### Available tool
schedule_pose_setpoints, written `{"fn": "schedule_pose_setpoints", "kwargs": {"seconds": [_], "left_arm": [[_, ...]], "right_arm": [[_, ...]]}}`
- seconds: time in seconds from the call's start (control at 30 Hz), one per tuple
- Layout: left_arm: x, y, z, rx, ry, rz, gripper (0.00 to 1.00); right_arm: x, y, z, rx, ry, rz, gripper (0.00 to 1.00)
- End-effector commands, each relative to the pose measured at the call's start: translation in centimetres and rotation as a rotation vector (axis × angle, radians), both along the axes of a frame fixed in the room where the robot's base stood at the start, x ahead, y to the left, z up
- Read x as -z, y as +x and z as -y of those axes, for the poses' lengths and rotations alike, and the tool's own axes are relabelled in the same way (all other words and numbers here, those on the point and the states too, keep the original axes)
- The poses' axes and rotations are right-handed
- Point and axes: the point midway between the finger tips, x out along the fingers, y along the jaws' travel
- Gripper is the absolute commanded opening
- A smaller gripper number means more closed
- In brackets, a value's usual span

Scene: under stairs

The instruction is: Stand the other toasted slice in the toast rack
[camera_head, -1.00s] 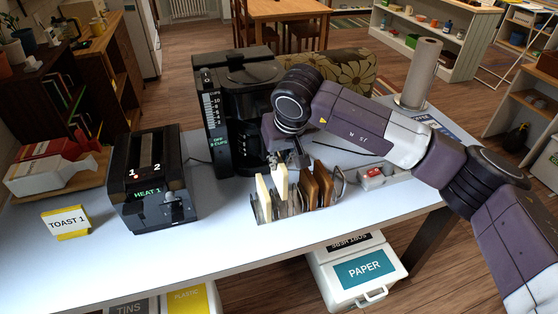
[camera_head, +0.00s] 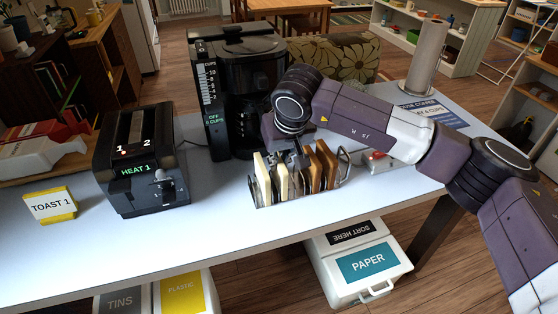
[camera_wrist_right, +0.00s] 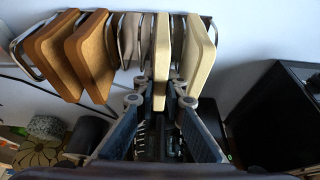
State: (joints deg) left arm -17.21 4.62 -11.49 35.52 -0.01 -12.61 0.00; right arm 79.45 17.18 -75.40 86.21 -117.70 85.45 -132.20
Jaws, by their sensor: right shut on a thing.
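The toast rack (camera_head: 346,165) stands on the pale table in front of the coffee maker. Two brown toasted slices (camera_head: 328,167) stand at its right end. A pale slice (camera_head: 262,180) stands at its left end, and it also shows in the right wrist view (camera_wrist_right: 200,50). My right gripper (camera_head: 283,158) reaches down over the rack. In the right wrist view, its fingers (camera_wrist_right: 160,104) are shut on a second pale slice (camera_wrist_right: 161,60), upright among the rack wires beside the first pale one. Whether its lower edge touches the rack bottom is hidden. My left gripper is out of view.
The coffee maker (camera_head: 245,90) is close behind the rack. A paper towel roll (camera_head: 427,58) stands at the back right. Table in front of the toaster is clear.

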Motion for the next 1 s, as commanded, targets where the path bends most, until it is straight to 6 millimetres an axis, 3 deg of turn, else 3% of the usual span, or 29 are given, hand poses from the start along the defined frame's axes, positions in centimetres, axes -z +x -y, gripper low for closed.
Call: {"fn": "schedule_pose_setpoints", "kwargs": {"seconds": [0.23, 0.27, 0.43, 0.63, 0.8, 1.0], "left_arm": [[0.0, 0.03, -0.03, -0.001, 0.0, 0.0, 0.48], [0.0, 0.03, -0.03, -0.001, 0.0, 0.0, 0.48], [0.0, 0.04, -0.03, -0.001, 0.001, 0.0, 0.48], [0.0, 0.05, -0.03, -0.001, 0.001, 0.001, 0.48], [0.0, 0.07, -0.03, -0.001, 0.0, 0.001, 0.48], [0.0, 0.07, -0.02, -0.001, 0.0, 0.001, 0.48]], "right_arm": [[-0.01, 0.01, 0.01, 0.0, 0.0, 0.0, 0.0], [-0.01, 0.01, 0.01, 0.0, 0.0, 0.0, 0.12], [0.0, 0.01, 0.01, 0.0, 0.0, 0.0, 0.31], [0.01, 0.01, 0.01, 0.0, 0.0, 0.0, 0.31], [0.02, 0.0, 0.0, 0.0, 0.0, 0.0, 0.48], [0.02, 0.0, 0.0, 0.0, 0.0, 0.0, 0.48]]}}
